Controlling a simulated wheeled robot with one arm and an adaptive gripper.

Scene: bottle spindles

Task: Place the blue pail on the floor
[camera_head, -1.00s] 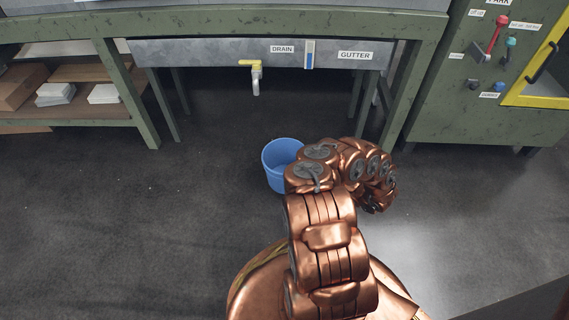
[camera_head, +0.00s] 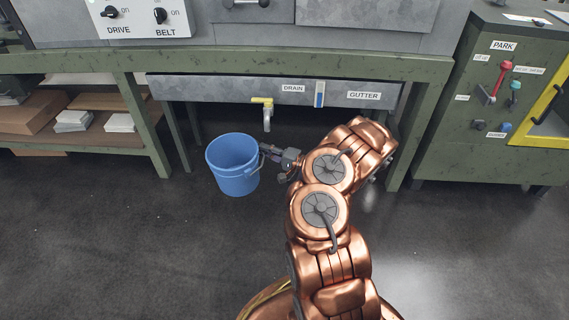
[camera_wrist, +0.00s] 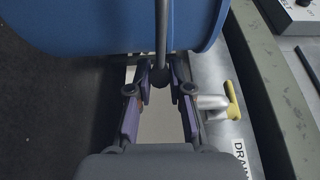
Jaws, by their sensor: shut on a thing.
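The blue pail (camera_head: 233,166) is upright and empty inside as far as I see. It hangs at the left of my gripper (camera_head: 272,155), in front of the workbench, and looks raised off the floor (camera_head: 180,255). In the wrist view the pail (camera_wrist: 120,22) fills the top, and its dark handle runs down between the fingers of my gripper (camera_wrist: 160,82). The gripper is shut on the handle. The exact finger contact is small and partly hidden.
A drain tap with a yellow handle (camera_head: 262,101) juts from the gutter (camera_head: 350,94) just behind the pail. A green bench leg (camera_head: 148,135) stands to the left. A control cabinet (camera_head: 470,130) stands at the right. The front left floor is clear.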

